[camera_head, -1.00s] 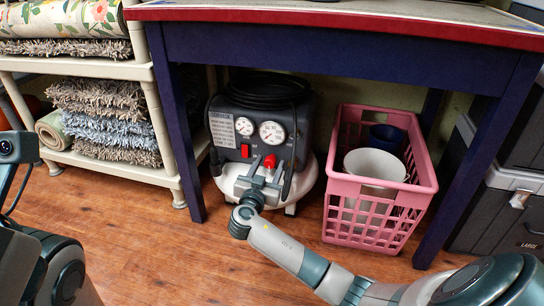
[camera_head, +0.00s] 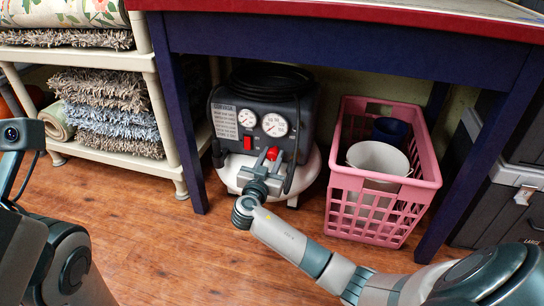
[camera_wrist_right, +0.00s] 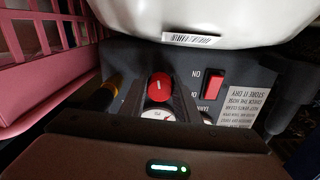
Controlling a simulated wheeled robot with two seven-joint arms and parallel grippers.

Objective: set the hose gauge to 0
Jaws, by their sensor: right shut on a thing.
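A dark grey air compressor (camera_head: 226,101) with a white tank stands on the floor under the table. Its front panel has a left gauge (camera_head: 247,118) and a right gauge (camera_head: 274,125), with a red knob (camera_head: 272,153) below the right one. The needle readings are too small to tell. My right gripper (camera_head: 268,161) is shut on the red knob. In the right wrist view the knob (camera_wrist_right: 160,87) sits between the two fingers, its white mark visible, with a gauge partly hidden behind the gripper body. My left arm shows at the left edge; its gripper is out of view.
A pink crate (camera_head: 378,181) holding a white bucket (camera_head: 378,157) and a blue pot (camera_head: 388,131) stands close right of the compressor. A blue table leg (camera_head: 184,140) and a shelf with rugs (camera_head: 110,120) are to the left. A red switch (camera_head: 248,142) is beside the knob.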

